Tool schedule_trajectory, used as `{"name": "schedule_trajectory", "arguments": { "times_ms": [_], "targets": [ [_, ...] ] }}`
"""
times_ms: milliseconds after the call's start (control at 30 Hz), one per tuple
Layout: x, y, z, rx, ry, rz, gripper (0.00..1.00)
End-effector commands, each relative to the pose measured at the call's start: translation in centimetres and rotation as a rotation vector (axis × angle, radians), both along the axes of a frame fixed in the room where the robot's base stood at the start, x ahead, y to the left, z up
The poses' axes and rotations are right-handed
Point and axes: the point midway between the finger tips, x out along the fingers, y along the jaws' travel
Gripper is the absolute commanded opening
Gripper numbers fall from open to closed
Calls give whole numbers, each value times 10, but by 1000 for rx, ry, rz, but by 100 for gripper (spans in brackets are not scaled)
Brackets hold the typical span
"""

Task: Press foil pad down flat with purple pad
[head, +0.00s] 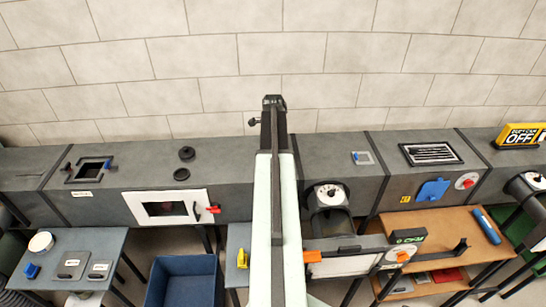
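A small silvery square with a bluish middle (362,157) lies on top of the grey duct, right of my arm; it may be the foil pad, but it is too small to be sure. I cannot make out a purple pad in this view. My arm runs up the middle of the picture, and its dark end with my gripper (273,101) is above the duct's back edge, against the wall. The fingers are too small and dark to tell whether they are open or shut, or whether they hold anything.
The duct (330,170) runs across the picture. On it are a black grille (431,153), a blue piece (432,190), black knobs (187,153) and a square opening (90,168). A blue bin (184,262), a left table (72,243) and a wooden bench (455,227) stand in front.

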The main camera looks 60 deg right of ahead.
Motion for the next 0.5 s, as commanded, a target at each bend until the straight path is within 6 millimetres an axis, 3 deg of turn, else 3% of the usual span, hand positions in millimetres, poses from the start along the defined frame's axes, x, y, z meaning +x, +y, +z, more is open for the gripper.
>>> {"name": "schedule_trajectory", "arguments": {
  "times_ms": [500],
  "targets": [
    [1, 1, -4, 0, 0, 1, 17]
  ]
}}
